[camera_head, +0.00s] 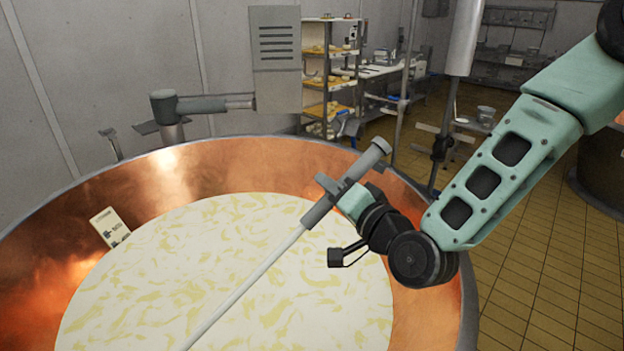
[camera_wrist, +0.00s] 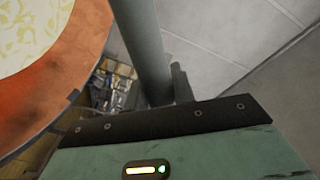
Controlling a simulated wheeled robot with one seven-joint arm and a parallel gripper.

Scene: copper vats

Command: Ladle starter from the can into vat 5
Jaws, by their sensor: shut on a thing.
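My gripper (camera_head: 330,190) is shut on the handle of a long grey ladle (camera_head: 268,262), above the right side of a copper vat (camera_head: 150,185). The ladle slants down to the lower left and leaves the picture, so its bowl is out of view. In the wrist view the handle shows as a thick grey tube (camera_wrist: 145,45). The vat is full of a pale liquid (camera_head: 240,255) with yellow streaks, and its copper wall also shows in the wrist view (camera_wrist: 85,65). The vat's number is not readable. I cannot see the starter can.
A small pale card (camera_head: 110,228) stands at the vat's left inner wall. A grey panel box (camera_head: 276,58) and a jointed metal arm (camera_head: 200,104) stand behind the rim. A shelf rack (camera_head: 328,70) stands farther back. Tiled floor (camera_head: 530,270) is open to the right.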

